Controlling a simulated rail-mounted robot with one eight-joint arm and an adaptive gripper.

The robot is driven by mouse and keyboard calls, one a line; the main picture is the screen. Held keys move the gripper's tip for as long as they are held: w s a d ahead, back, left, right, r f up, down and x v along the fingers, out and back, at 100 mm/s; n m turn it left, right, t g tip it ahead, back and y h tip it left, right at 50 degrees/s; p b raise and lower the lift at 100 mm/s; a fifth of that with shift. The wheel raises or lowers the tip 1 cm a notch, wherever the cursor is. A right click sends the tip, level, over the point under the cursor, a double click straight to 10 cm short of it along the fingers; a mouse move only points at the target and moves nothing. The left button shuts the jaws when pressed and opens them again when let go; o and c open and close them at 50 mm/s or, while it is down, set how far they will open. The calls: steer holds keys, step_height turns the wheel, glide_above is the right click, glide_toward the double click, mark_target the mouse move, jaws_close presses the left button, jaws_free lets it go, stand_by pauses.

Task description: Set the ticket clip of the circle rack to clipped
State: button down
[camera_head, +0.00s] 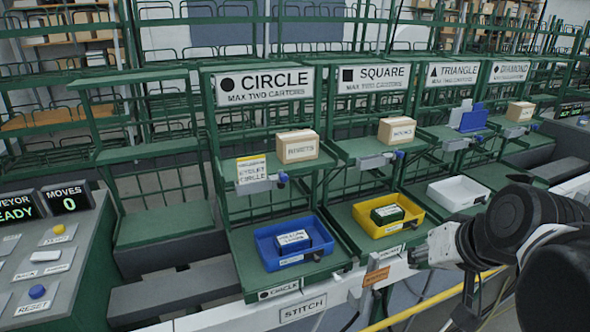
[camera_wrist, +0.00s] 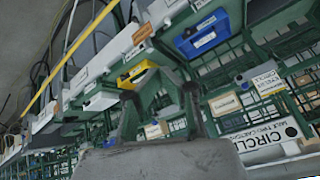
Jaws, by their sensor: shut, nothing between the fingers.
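The circle rack has a green frame with a white CIRCLE sign (camera_head: 265,84). On its upper shelf edge is a grey ticket clip (camera_head: 262,184) with a blue knob (camera_head: 283,177). A white ticket with a yellow band (camera_head: 252,170) stands at the clip; whether the clip grips it is too small to tell. The ticket also shows in the wrist view (camera_wrist: 268,83), near the CIRCLE sign. My gripper (camera_head: 418,256) is shut and empty, well to the right of the clip, in front of the square and triangle racks.
A carton (camera_head: 297,146) sits on the circle rack's upper shelf, with a blue bin (camera_head: 270,258) below. The square rack holds a carton (camera_head: 397,130) and a yellow bin (camera_head: 367,230). A yellow rail (camera_head: 412,314) runs along the front. A button console (camera_head: 50,262) stands at left.

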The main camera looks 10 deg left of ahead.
steer(key=w+a+r+y+p, duration=0.2)
steer(key=w+a+r+y, duration=0.2)
steer(key=w+a, duration=0.4)
steer(key=w+a+r+n+y+p, duration=0.1)
steer(key=w+a+r+y, duration=0.3)
steer(key=w, duration=1.2)
steer(key=a, duration=0.4)
steer(key=shift+w+a+n+g+y+p, duration=0.15)
steer(key=shift+w+n+g+y+p, duration=0.15)
steer(key=shift+g+p, duration=0.1)
steer(key=s+f+p+x, duration=0.1)
steer(key=s+p+x, duration=0.1)
steer(key=x, duration=1)
steer(key=shift+a+f, duration=0.45)
steer(key=shift+f, duration=0.15)
steer(key=shift+s+d, duration=0.1)
steer(key=shift+s, duration=0.05)
